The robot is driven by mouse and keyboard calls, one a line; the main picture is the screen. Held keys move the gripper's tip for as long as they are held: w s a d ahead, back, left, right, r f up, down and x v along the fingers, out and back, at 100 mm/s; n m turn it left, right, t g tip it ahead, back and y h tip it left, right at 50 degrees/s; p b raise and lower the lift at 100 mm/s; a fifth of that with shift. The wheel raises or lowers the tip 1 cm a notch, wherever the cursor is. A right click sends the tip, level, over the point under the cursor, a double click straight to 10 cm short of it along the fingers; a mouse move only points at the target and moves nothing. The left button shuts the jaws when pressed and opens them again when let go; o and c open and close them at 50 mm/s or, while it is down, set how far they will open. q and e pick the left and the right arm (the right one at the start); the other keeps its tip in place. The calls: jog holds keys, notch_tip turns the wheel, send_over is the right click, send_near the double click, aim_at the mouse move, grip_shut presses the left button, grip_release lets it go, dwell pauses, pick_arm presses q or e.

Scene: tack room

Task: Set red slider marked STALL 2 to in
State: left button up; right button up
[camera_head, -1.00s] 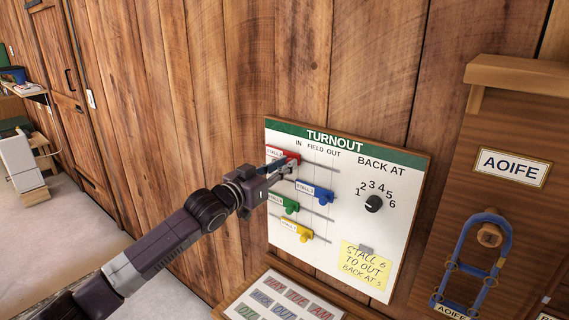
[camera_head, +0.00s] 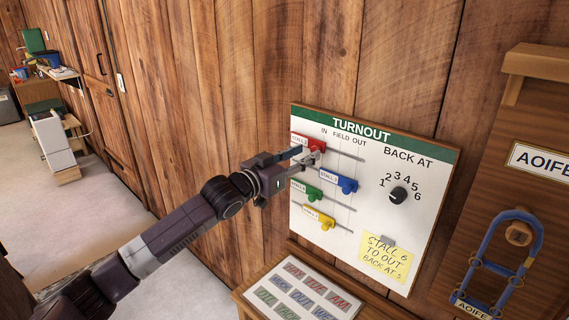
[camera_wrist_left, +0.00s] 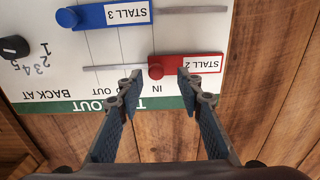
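The red slider marked STALL 2 (camera_head: 300,141) is on the top track of the white turnout board (camera_head: 420,225), partly covered by my gripper in the head view. In the left wrist view, upside down, the red slider (camera_wrist_left: 205,64) has its round knob (camera_wrist_left: 156,72) lined up with the IN label (camera_wrist_left: 157,88). My left gripper (camera_head: 309,158) is at the board. In the wrist view its fingertips (camera_wrist_left: 160,77) are spread, one on each side of the red knob, with gaps visible. My right gripper is not in view.
Below are a blue slider (camera_head: 347,185), a green slider (camera_head: 313,194) and a yellow slider (camera_head: 326,222). A black dial (camera_head: 398,195) and yellow note (camera_head: 384,255) are to the right. A panel of word tiles (camera_head: 306,290) is below. A blue halter (camera_head: 493,262) hangs at right.

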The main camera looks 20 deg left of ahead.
pick_arm(q)
jog(key=v, duration=1)
jog(key=shift+a, duration=0.25)
